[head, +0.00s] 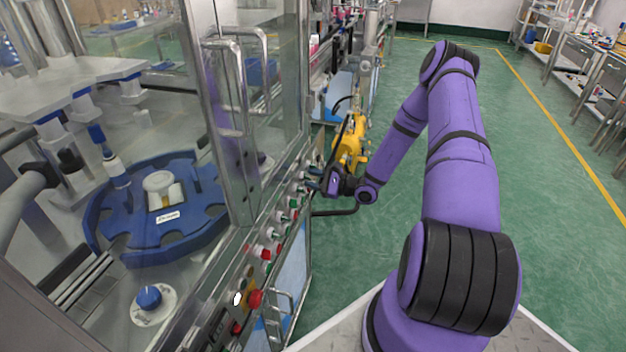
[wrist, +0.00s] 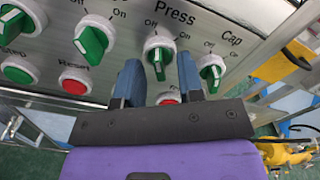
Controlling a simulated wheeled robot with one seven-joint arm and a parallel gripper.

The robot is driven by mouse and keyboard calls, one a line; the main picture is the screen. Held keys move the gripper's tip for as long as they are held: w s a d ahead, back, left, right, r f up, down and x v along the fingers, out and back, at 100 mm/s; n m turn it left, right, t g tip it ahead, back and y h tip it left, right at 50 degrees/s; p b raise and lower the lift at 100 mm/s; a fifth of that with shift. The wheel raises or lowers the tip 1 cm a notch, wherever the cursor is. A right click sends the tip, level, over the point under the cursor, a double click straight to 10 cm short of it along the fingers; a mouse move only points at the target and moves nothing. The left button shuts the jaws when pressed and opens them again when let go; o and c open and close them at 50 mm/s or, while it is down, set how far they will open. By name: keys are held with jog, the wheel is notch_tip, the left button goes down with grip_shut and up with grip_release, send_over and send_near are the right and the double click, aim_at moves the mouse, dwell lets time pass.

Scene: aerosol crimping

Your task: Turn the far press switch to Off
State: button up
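In the wrist view, the press switch (wrist: 158,58) is a green knob on a white collar under the label "Press", with "Off" and "On" marked above it. In the head view, my gripper (head: 327,181) is at the far part of the control panel (head: 262,238), hiding the switch there.
A green "Cap" knob (wrist: 211,72) sits close to the right finger. Another green knob (wrist: 93,38) and a red Reset button (wrist: 74,82) are to the left. A red button (wrist: 169,98) shows between the fingers. A yellow machine (head: 350,145) stands beyond my gripper.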

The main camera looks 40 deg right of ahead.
jog(key=v, duration=1.1)
jog(key=shift+w, duration=0.1)
jog(key=s+a+r+n+g, duration=0.2)
jog(key=a+r+n+g, duration=0.55)
jog(key=r, duration=0.55)
jog(key=s+a+r+n+g, duration=0.2)
jog(key=a+r+n+g, duration=0.5)
jog(key=r, duration=0.6)
jog(key=s+a+r+n+t+h, duration=0.2)
jog(key=s+a+r+n+h, duration=0.2)
jog(key=s+r, duration=0.5)
jog(key=s+a+r+n+t+h, duration=0.3)
jog(key=s+r+h, duration=0.4)
jog(key=s, duration=0.5)
jog(key=shift+s+a+r+n, duration=0.25)
jog(key=shift+a+r+n, duration=0.15)
jog(key=shift+r, duration=0.85)
jog(key=shift+t, duration=0.25)
